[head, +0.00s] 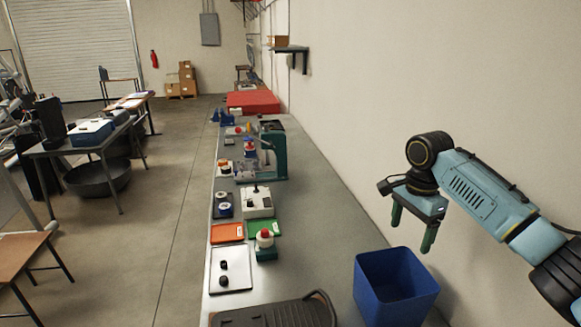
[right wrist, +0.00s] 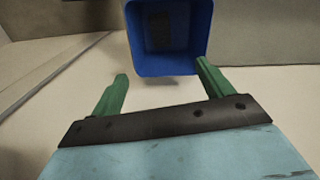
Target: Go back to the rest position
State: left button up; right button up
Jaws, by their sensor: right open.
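My right gripper (head: 412,230) is raised at the right of the head view, with its green fingers pointing down. It is open and apart from everything below it. The right wrist view shows its two fingers (right wrist: 160,90) spread with nothing between them. A blue bin (head: 396,290) stands below the gripper at the bench's near right side. The bin also shows ahead of the fingers in the right wrist view (right wrist: 135,45), with something dark inside that I cannot make out. My left gripper is not in view.
The long grey bench (head: 318,220) runs along the wall. On it are a white tray (head: 231,280) with two small black parts, an orange tray (head: 227,233), a red-topped button box (head: 265,245), and a green press (head: 275,155). A black case (head: 275,314) lies nearest.

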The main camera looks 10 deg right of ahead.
jog(key=s+a+f+n+t+y, duration=0.1)
jog(key=s+a+f+n, duration=1)
jog(key=s+a+f, duration=0.55)
jog(key=s+d+f+n+t, duration=0.1)
jog(key=s+d+n, duration=0.2)
jog(key=s, duration=0.6)
jog(key=s+d+n+t, duration=0.2)
jog(key=s+n, duration=0.1)
jog(key=s, duration=0.6)
notch_tip(320, 180, down, 29)
jog(key=g+b, duration=0.2)
jog(key=b, duration=0.4)
jog(key=s+d+f+b, duration=0.1)
jog(key=s+f+b, duration=0.1)
jog(key=s+f, duration=0.7)
jog(key=s+d+f+g+h+b, duration=0.1)
jog(key=s+d+f+b, duration=0.1)
jog(key=s+f, duration=0.7)
notch_tip(320, 180, down, 4)
jog(key=shift+f+n+b, duration=0.25)
jog(key=shift+n+b, duration=0.05)
jog(key=shift+b, duration=0.45)
jog(key=shift+c, duration=0.5)
